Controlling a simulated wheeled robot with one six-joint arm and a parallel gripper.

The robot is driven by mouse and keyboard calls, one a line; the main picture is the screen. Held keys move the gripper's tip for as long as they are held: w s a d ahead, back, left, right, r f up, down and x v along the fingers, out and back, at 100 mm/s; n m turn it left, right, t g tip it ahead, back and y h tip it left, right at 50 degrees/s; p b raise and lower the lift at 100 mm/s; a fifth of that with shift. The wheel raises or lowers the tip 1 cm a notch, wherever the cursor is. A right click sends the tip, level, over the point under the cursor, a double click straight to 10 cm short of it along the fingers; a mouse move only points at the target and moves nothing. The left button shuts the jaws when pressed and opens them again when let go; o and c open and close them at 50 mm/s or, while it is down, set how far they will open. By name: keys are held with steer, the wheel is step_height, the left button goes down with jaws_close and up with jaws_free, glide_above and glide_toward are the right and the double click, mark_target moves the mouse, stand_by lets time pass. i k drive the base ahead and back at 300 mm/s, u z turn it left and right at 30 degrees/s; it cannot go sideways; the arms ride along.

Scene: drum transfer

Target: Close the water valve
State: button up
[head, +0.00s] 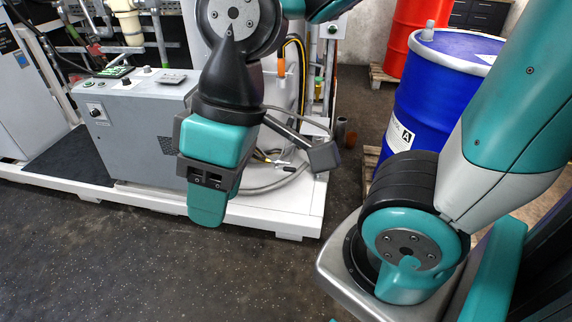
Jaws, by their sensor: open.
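My gripper (207,207) hangs pointing down in the head view, in front of the white skid and above the dark floor. It is open, and nothing shows between its fingers. The fingers overlap from this angle, so the gap is hard to see. A pipe assembly (132,28) with pale fittings stands at the upper left, behind a grey control box. A small red part (97,52) shows among these pipes, well to the left of my gripper and farther back. I cannot tell for sure whether it is the water valve or how its handle is turned.
The grey control box (140,130) sits on the white skid (270,212), left of my gripper. Hoses (285,178) lie on the skid behind my gripper. A blue drum (435,90) and a red drum (412,30) stand at the right. The front-left floor (90,260) is clear.

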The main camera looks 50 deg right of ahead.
mark_target(285, 169)
steer(key=z, duration=0.45)
steer(key=i, duration=0.65)
steer(key=z, duration=0.85)
steer(key=i, duration=0.3)
steer(key=z, duration=0.3)
